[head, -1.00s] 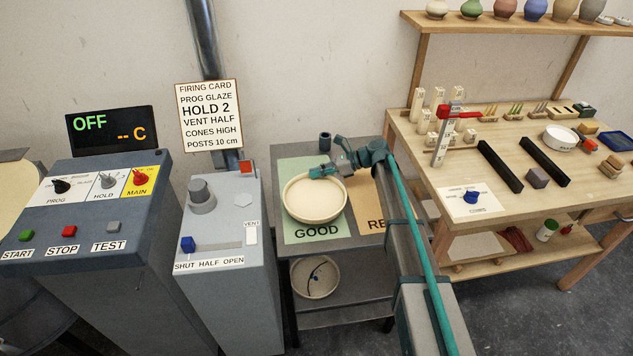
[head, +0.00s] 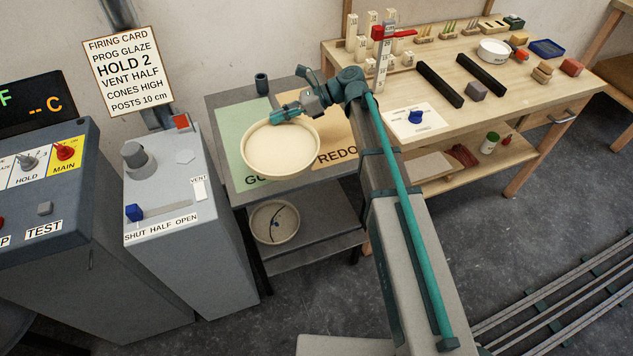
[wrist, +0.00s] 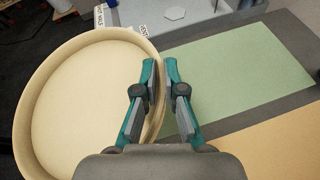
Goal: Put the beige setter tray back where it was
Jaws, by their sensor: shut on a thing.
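The beige setter tray (head: 281,152) is round and shallow with a raised rim. In the head view it appears in front of the green GOOD mat (head: 232,125) and the orange REDO mat (head: 338,150), covering part of both. My gripper (head: 277,116) is shut on its far rim. In the wrist view my gripper (wrist: 161,66) pinches the rim of the tray (wrist: 85,110), with the tray lying left of the fingers. The tray looks roughly level and raised above the table; the gap underneath is hard to judge.
Another round dish (head: 262,226) with a dark curved line sits on the lower shelf. A small dark cup (head: 261,83) stands at the table's back. The grey vent box (head: 170,190) is to the left. A wooden workbench (head: 440,115) with tools and blocks is to the right.

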